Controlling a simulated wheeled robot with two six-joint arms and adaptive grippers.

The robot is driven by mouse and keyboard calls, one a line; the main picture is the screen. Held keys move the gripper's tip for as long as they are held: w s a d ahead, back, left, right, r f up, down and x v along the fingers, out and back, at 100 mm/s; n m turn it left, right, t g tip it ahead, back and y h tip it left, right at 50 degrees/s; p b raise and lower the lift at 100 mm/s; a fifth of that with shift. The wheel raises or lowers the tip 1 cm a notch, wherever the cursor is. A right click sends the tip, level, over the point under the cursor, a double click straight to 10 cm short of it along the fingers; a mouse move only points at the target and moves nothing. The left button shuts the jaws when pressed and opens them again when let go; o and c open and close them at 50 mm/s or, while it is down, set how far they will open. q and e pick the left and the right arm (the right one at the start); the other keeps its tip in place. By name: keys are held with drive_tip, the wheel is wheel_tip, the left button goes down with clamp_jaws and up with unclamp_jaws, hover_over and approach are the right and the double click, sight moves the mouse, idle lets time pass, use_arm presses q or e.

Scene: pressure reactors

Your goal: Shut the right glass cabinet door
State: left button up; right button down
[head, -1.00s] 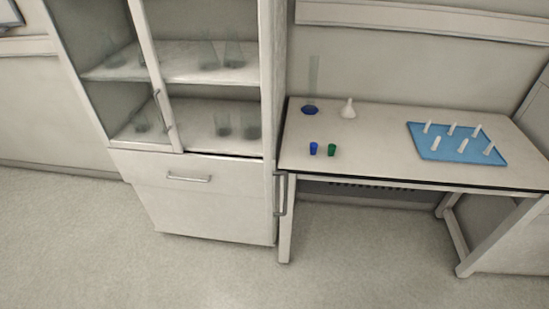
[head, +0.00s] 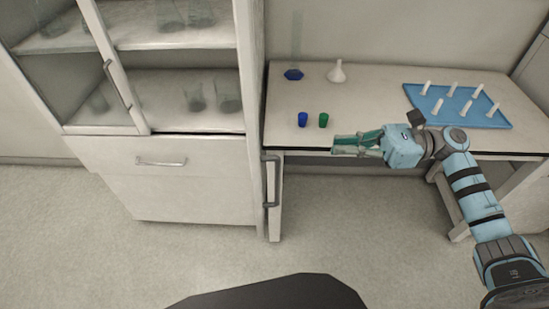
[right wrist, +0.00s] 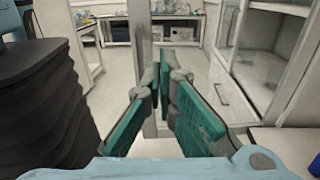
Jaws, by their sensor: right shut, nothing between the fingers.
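The glass cabinet (head: 190,60) stands at the left in the head view. Its left glass door, with a vertical handle (head: 118,85), covers the left part of the front. The right glass door (head: 256,120) is swung open and seen nearly edge-on, its handle (head: 270,182) near the table's left end. In the right wrist view a pale upright post (right wrist: 138,60), seemingly this door's edge, stands beyond the fingers. My right gripper (head: 337,146) is shut and empty, right of the door and apart from it, over the table's front edge; its fingers (right wrist: 167,78) also show in the wrist view. My left gripper is out of view.
The table (head: 380,95) holds a blue cup (head: 303,119), a green cup (head: 323,120), a white funnel-shaped piece (head: 337,72) and a blue tray (head: 412,97) with several white pieces. Glassware stands on the cabinet shelves. The floor before the cabinet (head: 90,240) is clear.

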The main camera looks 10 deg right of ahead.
use_arm(q)
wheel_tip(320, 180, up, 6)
drive_tip(key=p, duration=0.5)
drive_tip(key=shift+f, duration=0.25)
use_arm(e)
drive_tip(key=w+a, duration=0.1)
drive_tip(key=a, duration=1.2)
drive_tip(key=shift+a+r, duration=0.15)
drive_tip(key=shift+a, duration=0.2)
drive_tip(key=shift+w, duration=0.15)
